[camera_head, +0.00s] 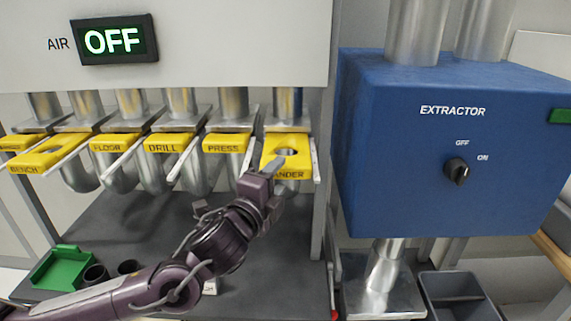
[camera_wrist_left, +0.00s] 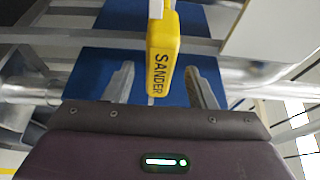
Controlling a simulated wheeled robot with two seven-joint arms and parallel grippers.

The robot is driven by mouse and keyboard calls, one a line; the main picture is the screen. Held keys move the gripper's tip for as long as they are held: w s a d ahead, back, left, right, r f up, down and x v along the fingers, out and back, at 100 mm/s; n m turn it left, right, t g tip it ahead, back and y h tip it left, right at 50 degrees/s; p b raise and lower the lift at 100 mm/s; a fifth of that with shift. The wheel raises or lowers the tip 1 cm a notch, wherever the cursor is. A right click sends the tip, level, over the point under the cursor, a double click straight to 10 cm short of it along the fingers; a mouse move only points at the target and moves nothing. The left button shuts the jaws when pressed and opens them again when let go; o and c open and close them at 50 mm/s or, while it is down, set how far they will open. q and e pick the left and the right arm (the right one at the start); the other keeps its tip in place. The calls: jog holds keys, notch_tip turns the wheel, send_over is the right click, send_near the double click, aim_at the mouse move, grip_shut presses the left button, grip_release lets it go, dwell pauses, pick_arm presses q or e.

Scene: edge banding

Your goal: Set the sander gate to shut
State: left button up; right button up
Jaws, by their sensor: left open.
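The sander gate (camera_head: 299,157) is a yellow plate under the pipe at the right end of a row. In the left wrist view, the gate's yellow end (camera_wrist_left: 163,65), marked SANDER, is between the two fingers of my open left gripper (camera_wrist_left: 161,86), with gaps at both sides. My right gripper is out of view.
The press gate (camera_head: 228,143) is just left of the sander gate. A blue extractor box (camera_head: 400,140) is close on the right. A green tray (camera_head: 62,268) is at lower left.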

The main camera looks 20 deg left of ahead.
aim_at(281, 173)
pick_arm(q)
jog(key=w, duration=0.1)
jog(key=w+p, duration=0.1)
jog(key=w, duration=0.2)
jog(key=shift+d+r, duration=0.15)
jog(key=shift+d, duration=0.1)
jog(key=shift+w, duration=0.4)
jog(key=shift+c, duration=0.3)
jog(key=shift+f, duration=0.2)
grip_shut()
